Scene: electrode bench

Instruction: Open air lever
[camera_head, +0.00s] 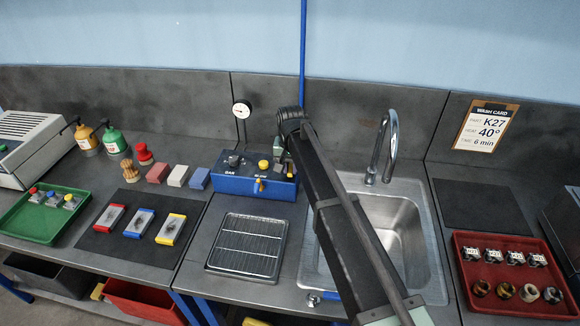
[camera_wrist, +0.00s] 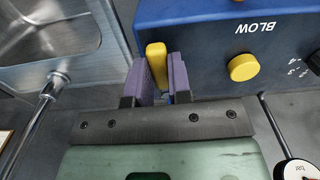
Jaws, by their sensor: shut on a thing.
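The air lever (camera_wrist: 156,64) is a yellow bar near one end of the blue blow box (camera_head: 253,187). In the wrist view it stands between the two purple fingers of my gripper (camera_wrist: 160,78), which are shut on it. The blue box also shows in the wrist view (camera_wrist: 200,48), with its upside-down BLOW label and a round yellow knob (camera_wrist: 242,67) beside the lever. In the head view my gripper is over the box's right end, and my arm hides much of the grip. The knob also shows there (camera_head: 263,164).
A steel sink (camera_head: 408,222) with a tall tap (camera_head: 390,140) lies right of the box. A pressure gauge (camera_head: 241,110) stands behind it. A wire rack tray (camera_head: 248,246) is in front. Coloured blocks (camera_head: 178,176) stand left. A red tray (camera_head: 510,302) is far right.

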